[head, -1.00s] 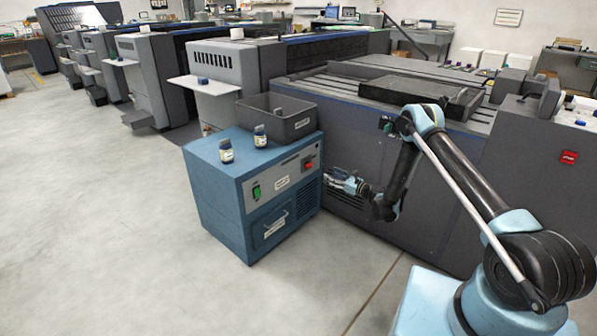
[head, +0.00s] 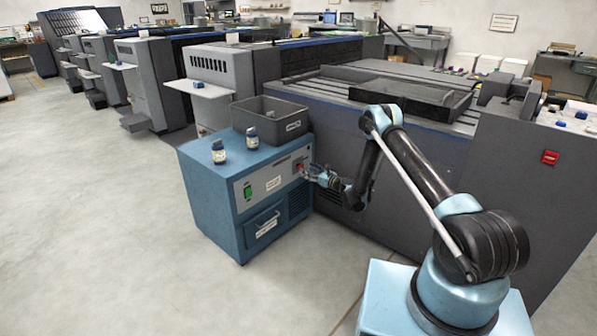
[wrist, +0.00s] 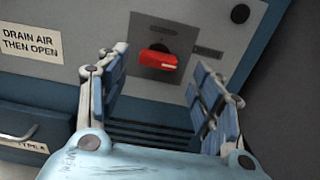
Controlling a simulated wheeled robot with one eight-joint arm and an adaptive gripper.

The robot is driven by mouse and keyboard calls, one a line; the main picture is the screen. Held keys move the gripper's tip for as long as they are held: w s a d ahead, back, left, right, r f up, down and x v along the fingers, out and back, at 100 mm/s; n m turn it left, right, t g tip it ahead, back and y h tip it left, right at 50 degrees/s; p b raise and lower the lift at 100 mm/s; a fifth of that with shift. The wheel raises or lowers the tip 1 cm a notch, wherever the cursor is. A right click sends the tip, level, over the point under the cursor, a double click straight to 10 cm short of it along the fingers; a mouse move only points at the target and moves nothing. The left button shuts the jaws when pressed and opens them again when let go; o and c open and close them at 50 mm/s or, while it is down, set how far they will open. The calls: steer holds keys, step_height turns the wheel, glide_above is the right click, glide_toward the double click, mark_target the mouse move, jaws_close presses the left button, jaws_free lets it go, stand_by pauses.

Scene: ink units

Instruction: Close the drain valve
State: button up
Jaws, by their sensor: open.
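The drain valve is a red handle (wrist: 157,59) on a grey square plate on the front panel of the blue cabinet (head: 222,205). In the wrist view the handle lies roughly level, tilted slightly down to the right. In the head view the red handle (head: 299,167) shows small at the panel's upper right. My gripper (wrist: 158,82) is open in the wrist view, with a blue-padded finger on each side of the handle's line. The fingers appear apart from the handle. In the head view my gripper (head: 311,172) is at the cabinet front, close to the handle.
A label reading "DRAIN AIR THEN OPEN" (wrist: 30,43) is left of the valve. A green switch (head: 248,192) and a drawer-like handle (head: 266,225) are on the cabinet. A dark bin (head: 265,133) and two small bottles stand on top. A large grey machine (head: 415,165) stands close on the right.

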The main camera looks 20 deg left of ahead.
mark_target(300, 166)
steer(key=shift+x, duration=2.05)
steer(key=shift+s, duration=0.2)
